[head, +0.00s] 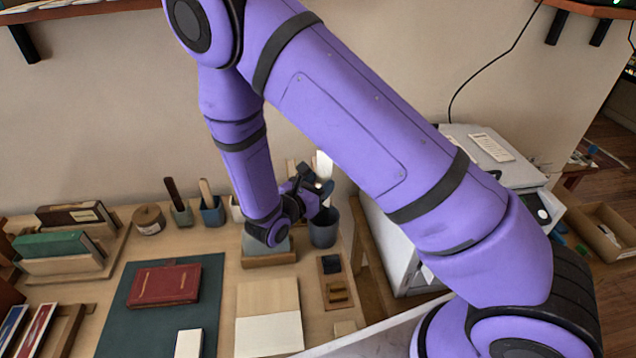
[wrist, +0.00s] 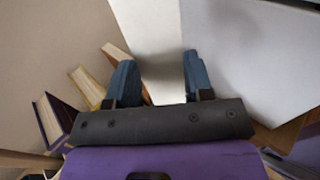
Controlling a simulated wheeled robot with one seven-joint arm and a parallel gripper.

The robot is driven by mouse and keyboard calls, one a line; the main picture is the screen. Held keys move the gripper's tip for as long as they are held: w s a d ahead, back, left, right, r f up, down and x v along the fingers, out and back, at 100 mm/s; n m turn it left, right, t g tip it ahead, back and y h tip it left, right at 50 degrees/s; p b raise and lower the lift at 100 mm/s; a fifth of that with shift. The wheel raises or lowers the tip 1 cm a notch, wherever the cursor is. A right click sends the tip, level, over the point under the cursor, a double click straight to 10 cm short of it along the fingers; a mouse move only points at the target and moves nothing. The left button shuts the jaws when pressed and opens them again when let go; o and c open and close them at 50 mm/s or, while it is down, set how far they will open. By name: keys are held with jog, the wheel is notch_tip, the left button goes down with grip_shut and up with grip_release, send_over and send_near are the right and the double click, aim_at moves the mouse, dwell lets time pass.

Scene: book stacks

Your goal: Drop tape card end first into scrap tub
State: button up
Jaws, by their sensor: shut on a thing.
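A pale, flat tape card (head: 324,164) stands up at my gripper (head: 317,184) in the head view. In the wrist view my gripper (wrist: 158,75) is shut on the tape card (wrist: 152,40), which shows as a light strip running up between the two blue fingers. The scrap tub (head: 323,232) is a dark grey round tub at the right end of the table against the wall side. My gripper is just above the tub in the head view, and its fingers partly hide the view behind. The tub cannot be made out in the wrist view, and its inside is hidden.
Two small pots (head: 212,212) with upright tools stand left of my wrist. A wooden block stand (head: 268,258) is in front of the tub, with a small tray (head: 335,281) beside it. A white printer-like machine (head: 397,245) stands close on the right. A red book (head: 165,285) lies on a green mat.

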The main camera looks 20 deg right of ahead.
notch_tip(320, 180, down, 10)
jog(key=shift+r, duration=0.25)
dwell(0.6)
jog(key=o, duration=1)
jog(key=shift+c, duration=0.2)
jog(key=shift+r, duration=5)
